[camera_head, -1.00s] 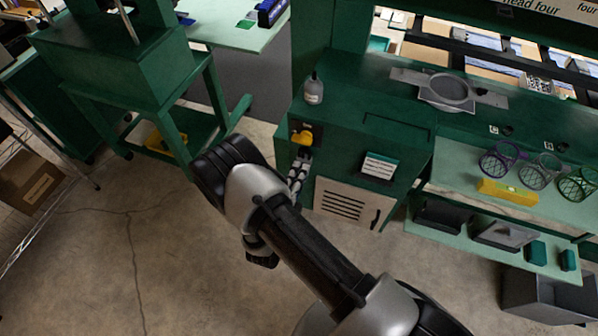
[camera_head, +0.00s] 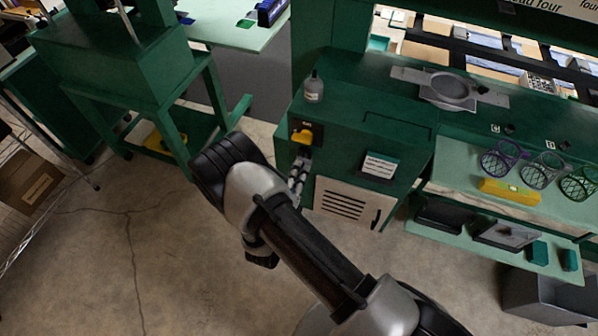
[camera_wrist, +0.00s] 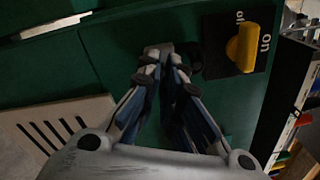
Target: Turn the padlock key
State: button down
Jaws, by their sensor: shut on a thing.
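My gripper (camera_head: 301,168) is at the front of the green cabinet, just below the yellow switch; it also shows in the wrist view (camera_wrist: 164,60). Its fingers are closed together at the tips on a small grey piece (camera_wrist: 158,48), which fits the padlock or its key, but I cannot tell which. A dark loop (camera_wrist: 190,58) sits right beside the fingertips, against the green panel. The key's shape and angle are hidden by the fingers. The yellow switch knob (camera_wrist: 242,47) stands on a black plate marked ON and OFF, right of the fingertips; it also shows in the head view (camera_head: 303,136).
The green cabinet (camera_head: 350,130) carries a bottle (camera_head: 314,88) on top. A vented pale panel (camera_head: 345,203) and a small card holder (camera_head: 379,166) are on its front. A bench with wire baskets (camera_head: 540,170) stands at the right.

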jog(key=m+b, duration=0.2)
jog(key=m, duration=0.9)
jog(key=shift+m, duration=0.4)
dwell(0.3)
jog(key=c, duration=1.8)
grip_release()
jog(key=shift+o, duration=0.2)
jog(key=v, duration=1.2)
